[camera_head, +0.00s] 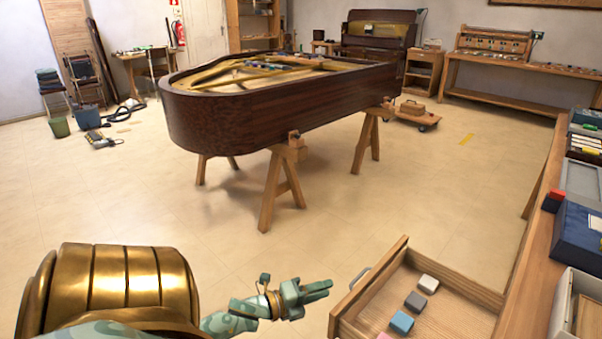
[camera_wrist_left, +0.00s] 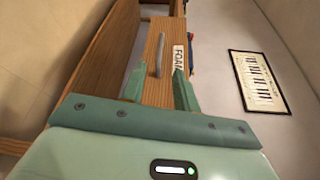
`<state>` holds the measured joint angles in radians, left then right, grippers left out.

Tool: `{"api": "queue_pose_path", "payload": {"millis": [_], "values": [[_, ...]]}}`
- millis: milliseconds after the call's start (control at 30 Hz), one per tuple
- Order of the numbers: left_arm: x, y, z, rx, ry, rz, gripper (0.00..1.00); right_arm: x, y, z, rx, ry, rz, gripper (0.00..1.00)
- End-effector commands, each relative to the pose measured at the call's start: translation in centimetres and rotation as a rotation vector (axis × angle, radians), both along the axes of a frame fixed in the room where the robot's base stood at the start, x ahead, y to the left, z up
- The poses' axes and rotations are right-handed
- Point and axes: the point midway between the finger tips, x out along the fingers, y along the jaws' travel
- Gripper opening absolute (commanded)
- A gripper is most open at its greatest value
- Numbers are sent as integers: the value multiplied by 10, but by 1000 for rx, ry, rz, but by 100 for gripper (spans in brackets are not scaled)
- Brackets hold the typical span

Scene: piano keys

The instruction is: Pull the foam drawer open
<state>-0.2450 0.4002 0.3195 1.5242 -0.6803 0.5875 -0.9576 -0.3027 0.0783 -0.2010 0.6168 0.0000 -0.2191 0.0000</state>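The wooden foam drawer (camera_head: 405,255) stands pulled out at the lower right of the head view, its inside showing. White, dark grey, blue and pink blocks lie in it. Its metal handle (camera_head: 360,278) is on the front panel facing my left gripper (camera_head: 318,289). The gripper is open and empty, a little left of the handle and apart from it. In the left wrist view the drawer front (camera_wrist_left: 166,60) carries a FOAM label (camera_wrist_left: 179,62) and the grey handle (camera_wrist_left: 158,55), ahead of the two spread fingers (camera_wrist_left: 158,88). My right gripper is not in view.
A wooden bench (camera_head: 533,285) with boxes and a blue case (camera_head: 578,235) runs along the right. A dark piano body (camera_head: 290,112) rests on trestles (camera_head: 283,185) in the middle. The floor between the trestles and the drawer is clear.

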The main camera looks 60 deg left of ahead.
Motion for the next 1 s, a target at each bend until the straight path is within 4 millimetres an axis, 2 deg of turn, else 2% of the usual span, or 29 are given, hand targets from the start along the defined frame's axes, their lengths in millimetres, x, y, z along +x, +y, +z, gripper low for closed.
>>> {"api": "queue_pose_path", "payload": {"millis": [100,300,1000], "values": [[-25,3,4,-1,1,1,31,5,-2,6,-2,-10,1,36],[-46,5,4,-1,0,0,31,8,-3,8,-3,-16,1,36],[-48,5,3,-20,4,2,31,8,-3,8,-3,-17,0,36]]}}
